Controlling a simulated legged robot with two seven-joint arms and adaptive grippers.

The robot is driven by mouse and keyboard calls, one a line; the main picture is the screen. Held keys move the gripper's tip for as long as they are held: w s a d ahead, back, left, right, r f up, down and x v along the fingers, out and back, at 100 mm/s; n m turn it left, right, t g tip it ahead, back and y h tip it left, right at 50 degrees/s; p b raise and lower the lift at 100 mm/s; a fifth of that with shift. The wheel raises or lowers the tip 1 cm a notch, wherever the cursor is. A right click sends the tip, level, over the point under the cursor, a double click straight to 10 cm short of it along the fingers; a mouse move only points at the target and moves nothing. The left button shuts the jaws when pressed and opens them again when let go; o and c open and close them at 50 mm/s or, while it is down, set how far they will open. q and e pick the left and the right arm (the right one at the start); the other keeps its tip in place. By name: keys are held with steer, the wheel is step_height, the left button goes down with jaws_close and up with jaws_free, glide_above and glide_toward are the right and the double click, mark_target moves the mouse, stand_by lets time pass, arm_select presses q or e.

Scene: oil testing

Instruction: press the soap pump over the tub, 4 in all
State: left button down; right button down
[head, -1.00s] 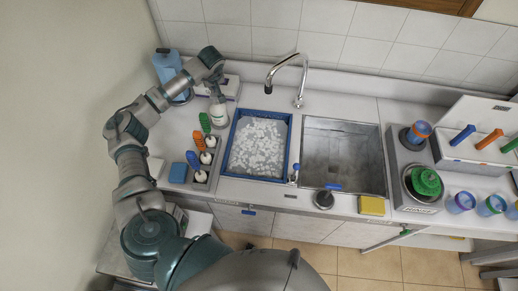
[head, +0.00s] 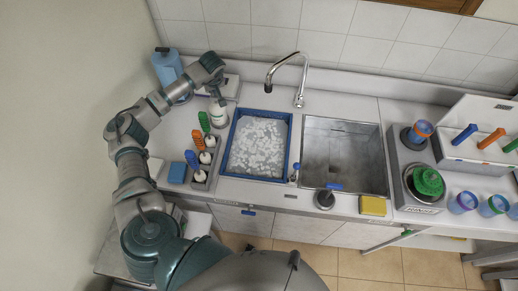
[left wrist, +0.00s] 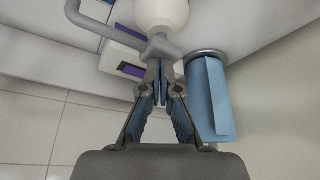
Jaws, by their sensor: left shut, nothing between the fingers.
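The soap pump is a white bottle (head: 218,116) standing upright on the counter, just left of the tub's back left corner. The tub (head: 234,118) is blue-rimmed and holds a white, lumpy foam-like mass. My left gripper (head: 217,94) is shut and empty, pointing down at the top of the bottle. In the left wrist view, the closed fingertips (left wrist: 161,68) are at the grey pump head (left wrist: 160,46), with the white bottle (left wrist: 162,12) beyond. I cannot tell whether they touch. The grey spout (left wrist: 95,24) bends off to the left. My right gripper is not in view.
A blue roll (head: 166,66) stands behind my left arm. The faucet (head: 298,80) arches behind the empty sink (head: 340,150).

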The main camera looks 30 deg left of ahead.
arm_select(q)
steer(key=shift+r+p, duration=1.05)
steer(key=shift+r, duration=0.25)
steer(key=shift+r, duration=0.1)
step_height(320, 180, up, 6)
steer(key=p, duration=0.5)
steer(key=shift+f, duration=0.2)
